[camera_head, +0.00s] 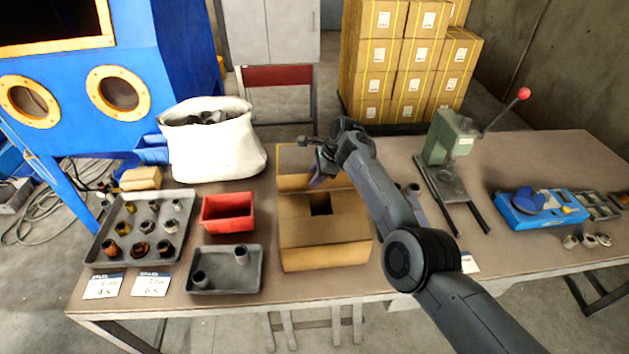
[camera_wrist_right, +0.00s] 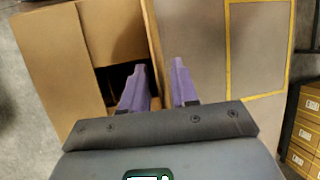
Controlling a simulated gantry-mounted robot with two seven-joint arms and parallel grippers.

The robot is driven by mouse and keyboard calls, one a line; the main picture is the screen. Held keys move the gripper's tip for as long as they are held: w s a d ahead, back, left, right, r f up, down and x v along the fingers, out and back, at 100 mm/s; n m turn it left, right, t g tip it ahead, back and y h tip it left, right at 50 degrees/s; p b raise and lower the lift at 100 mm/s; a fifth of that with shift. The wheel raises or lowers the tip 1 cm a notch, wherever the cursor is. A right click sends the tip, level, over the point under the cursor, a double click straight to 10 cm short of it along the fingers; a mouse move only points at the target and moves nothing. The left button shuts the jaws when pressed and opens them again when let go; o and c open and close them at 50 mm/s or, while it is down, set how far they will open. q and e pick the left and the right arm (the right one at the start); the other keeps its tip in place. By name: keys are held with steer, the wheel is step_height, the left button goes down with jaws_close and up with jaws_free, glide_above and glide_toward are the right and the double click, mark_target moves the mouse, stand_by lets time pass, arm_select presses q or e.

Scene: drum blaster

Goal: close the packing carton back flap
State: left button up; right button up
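The brown packing carton (camera_head: 325,245) stands on the workbench at the middle of the head view. Its front and side flaps lie over the top, leaving a dark square opening. The back flap (camera_head: 293,160) stands up and away at the carton's far side; in the right wrist view it shows nearly edge-on as a narrow strip (camera_wrist_right: 153,35). My right gripper (camera_head: 318,178) is at this flap, partly hidden by my arm. In the wrist view its purple fingers (camera_wrist_right: 160,66) are apart, with the flap's edge line running between them; contact cannot be told. My left gripper is out of view.
A red bin (camera_head: 228,212), a grey tray (camera_head: 226,273) and a larger tray of parts (camera_head: 117,237) lie left of the carton. A white sack (camera_head: 212,150) stands behind them. A green press (camera_head: 449,140) stands to the right.

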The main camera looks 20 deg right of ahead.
steer(key=shift+w+a+f, duration=0.1)
steer(key=shift+a+f, duration=0.05)
steer(key=shift+f, duration=0.25)
steer(key=shift+c, duration=0.2)
jaws_close()
stand_by(1.2)
